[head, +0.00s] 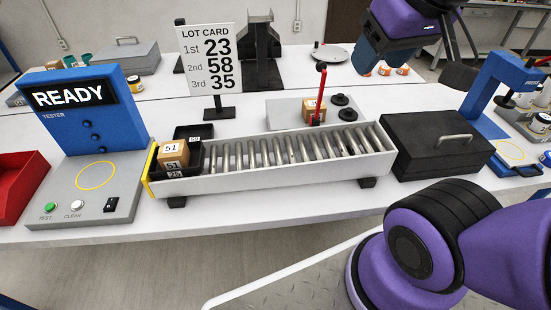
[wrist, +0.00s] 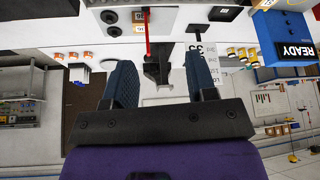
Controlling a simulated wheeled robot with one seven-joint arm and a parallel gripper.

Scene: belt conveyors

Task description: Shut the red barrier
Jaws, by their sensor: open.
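The red barrier (head: 320,95) is a thin red bar with a round knob on top. It stands upright, slightly tilted, at the back side of the roller conveyor (head: 270,168). A small cardboard box (head: 314,108) sits right beside its lower part. My gripper (head: 415,72) is above the table, to the right of the barrier and apart from it, with its fingers spread and nothing between them. In the wrist view, the barrier (wrist: 147,35) appears upside down beyond the open fingers of my gripper (wrist: 158,62).
A black tray (head: 190,133) holding a box marked 51 (head: 173,153) is at the conveyor's left end. The lot card (head: 209,60) stands behind the conveyor. A black case (head: 435,145) is to the right, the READY tester (head: 85,110) to the left. Black discs (head: 347,114) lie behind.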

